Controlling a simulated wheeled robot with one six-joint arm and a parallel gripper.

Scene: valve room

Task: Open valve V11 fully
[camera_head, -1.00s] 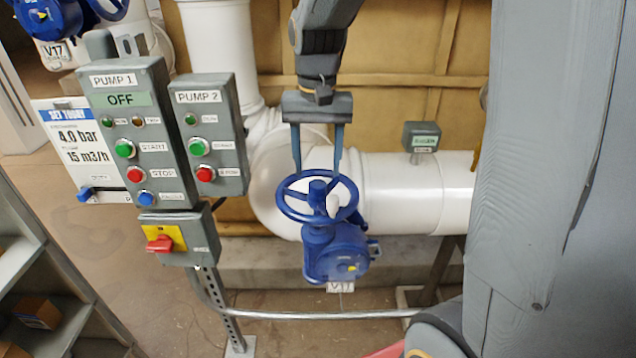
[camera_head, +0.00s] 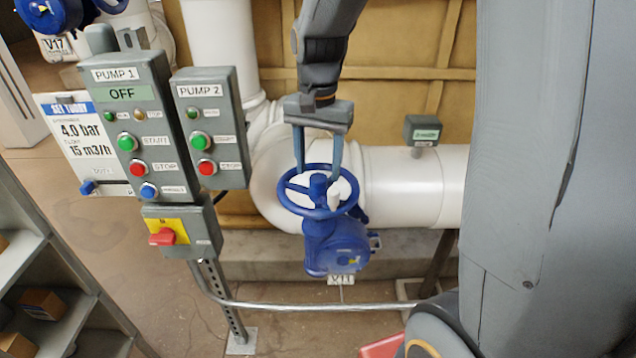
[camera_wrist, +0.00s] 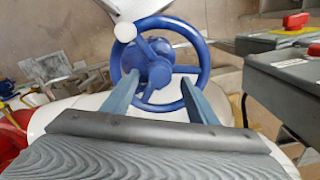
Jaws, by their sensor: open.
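Valve V11 is a blue gate body (camera_head: 336,252) with a blue handwheel (camera_head: 289,203) and a tag below that reads V11 (camera_head: 341,280). In the wrist view the handwheel (camera_wrist: 205,58) shows its hub, spokes and a white knob (camera_wrist: 125,32) at the upper left of the rim. My gripper (camera_head: 318,176) is open above the wheel, its two fingers pointing down, spread apart. In the wrist view my gripper (camera_wrist: 160,80) has a finger on each side of the hub, overlapping the near part of the wheel. I cannot tell whether the fingers touch it.
The PUMP 1 box (camera_head: 131,130), showing OFF, and the PUMP 2 box (camera_head: 208,125) stand left of the valve. A red switch (camera_head: 168,237) is below them. A white pipe (camera_head: 400,185) runs behind the wheel. A shelf (camera_head: 60,305) is at lower left.

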